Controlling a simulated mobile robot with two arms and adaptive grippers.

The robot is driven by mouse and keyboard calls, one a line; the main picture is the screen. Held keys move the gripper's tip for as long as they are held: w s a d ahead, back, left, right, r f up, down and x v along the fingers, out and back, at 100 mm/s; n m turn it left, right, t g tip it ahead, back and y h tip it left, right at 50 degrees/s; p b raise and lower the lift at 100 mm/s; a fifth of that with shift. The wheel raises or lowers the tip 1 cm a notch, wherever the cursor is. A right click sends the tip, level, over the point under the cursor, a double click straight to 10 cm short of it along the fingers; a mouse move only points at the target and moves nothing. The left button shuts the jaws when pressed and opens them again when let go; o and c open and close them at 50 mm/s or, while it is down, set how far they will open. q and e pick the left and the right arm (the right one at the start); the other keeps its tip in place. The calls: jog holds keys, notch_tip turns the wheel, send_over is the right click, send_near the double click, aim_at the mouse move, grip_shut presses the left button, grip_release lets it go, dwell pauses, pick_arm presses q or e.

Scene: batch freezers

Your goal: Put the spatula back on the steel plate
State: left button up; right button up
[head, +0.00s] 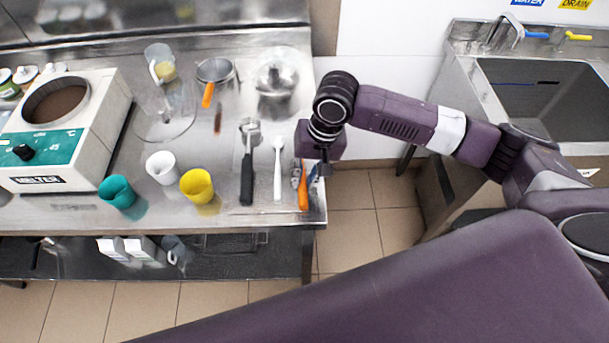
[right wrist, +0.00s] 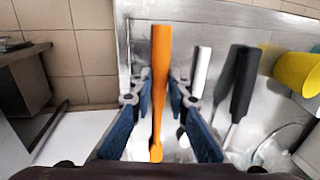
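An orange tool (head: 303,187), which looks like the spatula, is at the right end of the steel counter, its handle toward the front edge. My right gripper (head: 304,172) is above it, pointing down. In the right wrist view the orange tool (right wrist: 161,60) runs lengthwise between the two blue-padded fingers (right wrist: 161,90). Gaps show beside it, so the gripper looks open around it. A steel plate (head: 237,206) shows under the row of tools; its outline is faint. I cannot tell whether the orange tool touches the surface. My left gripper is not in view.
A white-handled tool (head: 277,170) and a black-handled tool (head: 247,178) lie left of the orange one. Yellow (head: 197,186), white (head: 161,167) and teal (head: 117,192) cups stand further left, near a melter (head: 60,135). A sink (head: 545,95) is at right, across a floor gap.

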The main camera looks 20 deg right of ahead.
jog(key=o, duration=0.3)
jog(key=b+v, duration=0.1)
jog(key=v, duration=1.1)
jog(key=shift+r+b, duration=0.15)
jog(key=shift+b, duration=0.2)
